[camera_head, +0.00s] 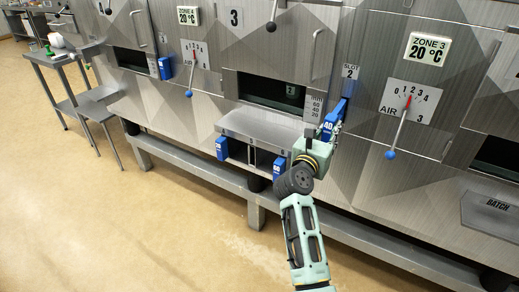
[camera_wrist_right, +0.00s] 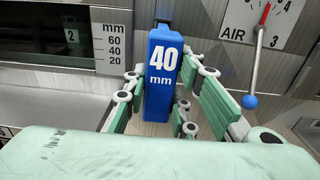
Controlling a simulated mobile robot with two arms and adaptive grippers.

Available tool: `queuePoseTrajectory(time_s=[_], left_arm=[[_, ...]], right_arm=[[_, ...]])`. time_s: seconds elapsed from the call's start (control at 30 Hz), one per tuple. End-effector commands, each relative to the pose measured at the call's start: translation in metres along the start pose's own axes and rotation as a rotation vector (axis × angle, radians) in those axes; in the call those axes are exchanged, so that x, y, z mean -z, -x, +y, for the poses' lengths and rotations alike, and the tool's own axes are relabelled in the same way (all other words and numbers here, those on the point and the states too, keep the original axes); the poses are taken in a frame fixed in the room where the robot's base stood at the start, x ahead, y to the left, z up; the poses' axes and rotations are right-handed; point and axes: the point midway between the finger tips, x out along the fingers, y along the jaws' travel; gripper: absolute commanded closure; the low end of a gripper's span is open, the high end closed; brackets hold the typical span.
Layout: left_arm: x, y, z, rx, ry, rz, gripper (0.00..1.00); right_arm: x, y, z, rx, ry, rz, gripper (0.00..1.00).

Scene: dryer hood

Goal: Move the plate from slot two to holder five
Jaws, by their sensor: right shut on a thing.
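The blue plate marked 40 mm (camera_head: 329,123) stands upright at the slot 2 sign (camera_head: 350,72), beside the mm scale on the oven front. My right gripper (camera_head: 322,140) is shut on it, and the arm reaches up from below. In the right wrist view the plate (camera_wrist_right: 162,72) sits between the two green-padded fingers, with its number facing the camera. I cannot make out a label for holder five. My left gripper is not in view.
A steel shelf (camera_head: 262,127) juts out below the middle opening, with blue plates (camera_head: 222,147) and (camera_head: 279,168) at its front. Another blue plate (camera_head: 165,68) is further left. Blue-knobbed AIR levers (camera_head: 398,130) stick out from the front.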

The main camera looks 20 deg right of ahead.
Motion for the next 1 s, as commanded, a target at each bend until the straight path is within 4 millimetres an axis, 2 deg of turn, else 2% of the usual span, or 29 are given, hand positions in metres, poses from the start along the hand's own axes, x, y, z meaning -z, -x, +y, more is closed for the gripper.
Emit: queuePoseTrajectory(time_s=[0.37,1.0], left_arm=[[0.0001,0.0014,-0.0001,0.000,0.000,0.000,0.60],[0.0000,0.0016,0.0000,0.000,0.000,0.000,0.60]], right_arm=[[-0.0012,0.0101,-0.0003,0.000,-0.001,-0.001,1.00],[-0.0013,0.0109,0.0000,0.000,-0.002,-0.001,1.00]])
